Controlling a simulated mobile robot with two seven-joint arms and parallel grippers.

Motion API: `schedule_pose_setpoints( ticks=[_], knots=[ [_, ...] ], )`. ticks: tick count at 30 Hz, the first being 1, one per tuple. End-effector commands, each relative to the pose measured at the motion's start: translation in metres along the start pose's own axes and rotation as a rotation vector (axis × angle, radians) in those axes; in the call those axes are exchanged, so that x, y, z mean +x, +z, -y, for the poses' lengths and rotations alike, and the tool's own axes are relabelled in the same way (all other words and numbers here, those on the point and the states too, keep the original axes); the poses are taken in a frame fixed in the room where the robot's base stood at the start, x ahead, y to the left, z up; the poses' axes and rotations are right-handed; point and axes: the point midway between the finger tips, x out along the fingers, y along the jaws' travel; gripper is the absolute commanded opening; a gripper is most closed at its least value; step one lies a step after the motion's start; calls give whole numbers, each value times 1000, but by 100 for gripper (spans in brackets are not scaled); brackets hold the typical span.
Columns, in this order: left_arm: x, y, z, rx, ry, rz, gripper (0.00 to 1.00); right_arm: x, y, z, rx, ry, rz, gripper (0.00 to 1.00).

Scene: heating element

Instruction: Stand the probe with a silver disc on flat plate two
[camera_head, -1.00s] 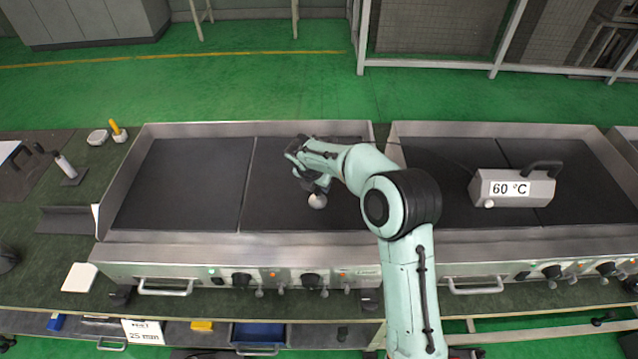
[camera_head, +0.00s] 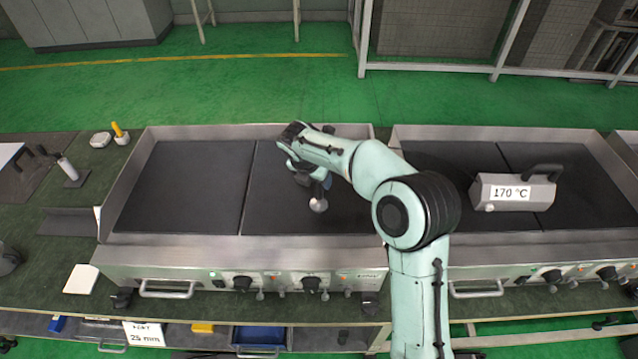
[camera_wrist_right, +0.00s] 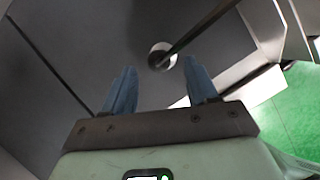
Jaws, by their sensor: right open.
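The probe's silver disc (camera_head: 318,205) rests on the second dark flat plate (camera_head: 268,205) from the left. In the right wrist view, the disc (camera_wrist_right: 160,55) shows with a thin dark rod running from it toward the top right. The rod is mostly hidden by my arm in the head view. My right gripper (camera_head: 322,185) is just above and behind the disc. In the wrist view the blue fingers of my right gripper (camera_wrist_right: 158,75) are apart, with the disc beyond the gap; no grip on the rod shows. My left gripper is out of view.
A grey meter (camera_head: 512,190) reading 170 °C stands on the right griddle. A raised metal rim (camera_head: 160,131) surrounds the left griddle, with knobs along its front. The leftmost plate (camera_head: 190,185) is clear. A yellow-handled tool (camera_head: 118,130) stands at the back left.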

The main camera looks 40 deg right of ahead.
Motion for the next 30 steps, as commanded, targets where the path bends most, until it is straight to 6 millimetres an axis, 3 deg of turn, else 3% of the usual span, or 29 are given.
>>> schedule_pose_setpoints(
  ticks=[3,9,30],
  knots=[
    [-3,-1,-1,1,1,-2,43,-25,1,0,1,4,1,58],
    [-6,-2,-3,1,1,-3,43,-47,0,0,0,1,-1,58],
    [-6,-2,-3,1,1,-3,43,-50,0,0,0,-1,-1,58]
  ],
)
